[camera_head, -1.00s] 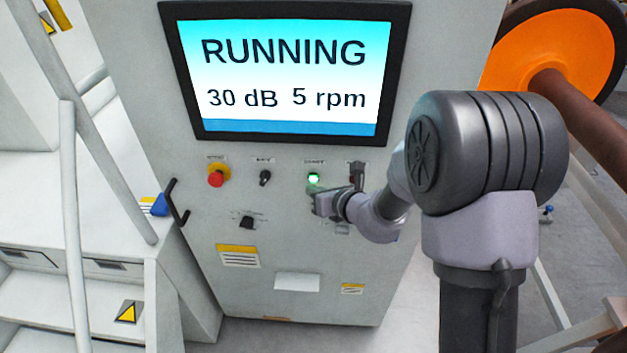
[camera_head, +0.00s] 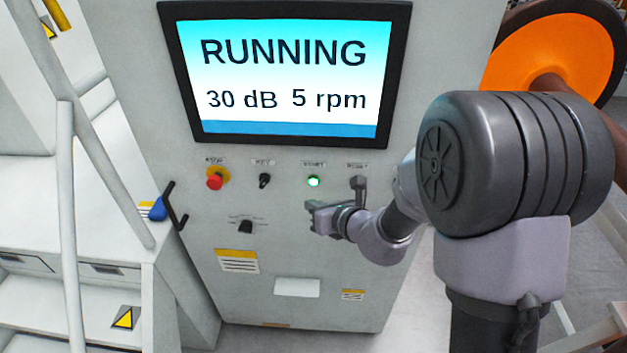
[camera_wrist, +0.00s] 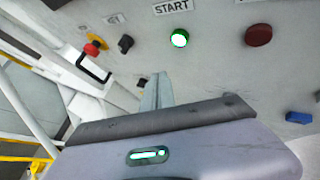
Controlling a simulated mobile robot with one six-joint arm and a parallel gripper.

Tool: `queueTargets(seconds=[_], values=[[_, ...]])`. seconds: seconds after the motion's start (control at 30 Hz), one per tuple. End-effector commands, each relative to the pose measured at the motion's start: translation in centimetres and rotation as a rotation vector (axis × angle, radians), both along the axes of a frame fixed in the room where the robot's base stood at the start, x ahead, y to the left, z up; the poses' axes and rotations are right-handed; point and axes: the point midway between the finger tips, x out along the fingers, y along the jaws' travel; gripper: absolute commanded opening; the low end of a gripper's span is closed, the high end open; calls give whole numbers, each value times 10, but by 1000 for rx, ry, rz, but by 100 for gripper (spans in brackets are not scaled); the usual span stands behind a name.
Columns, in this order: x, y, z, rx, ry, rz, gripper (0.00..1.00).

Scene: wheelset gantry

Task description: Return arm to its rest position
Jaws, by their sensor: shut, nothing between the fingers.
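My gripper (camera_head: 312,214) is in front of the control cabinet (camera_head: 330,262), below the green lit START button (camera_head: 313,181). The gripper is shut and empty, and stands apart from the button. In the wrist view its fingers (camera_wrist: 157,92) point toward the panel, with the lit START button (camera_wrist: 180,38) above and to the right of them. The rest of my arm reaches in from the right and hides part of the cabinet's right edge.
The screen (camera_head: 290,75) reads RUNNING, 30 dB, 5 rpm. A red stop button (camera_head: 215,181), a black key switch (camera_head: 264,180) and a dark knob (camera_head: 245,227) are on the panel. White stairs (camera_head: 50,270) with rails stand left. An orange wheel (camera_head: 560,55) is at right.

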Motion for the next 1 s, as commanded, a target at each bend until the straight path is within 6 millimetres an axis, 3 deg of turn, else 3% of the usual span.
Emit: queueTargets(seconds=[0.17,0.27,0.37,0.43,0.5,0.63,0.7,0.8,1.0], values=[[-1,1,1,-2,-4,7,0],[-16,13,22,-63,-91,140,0],[-73,35,58,-268,-312,480,0],[-133,35,66,-498,-486,762,0],[-189,18,57,-767,-625,1022,0],[-257,-43,26,-1264,-744,1389,0],[-275,-76,15,-1474,-743,1514,0],[-287,-107,11,-1659,-716,1615,0],[-291,-118,14,-1723,-697,1657,0]])
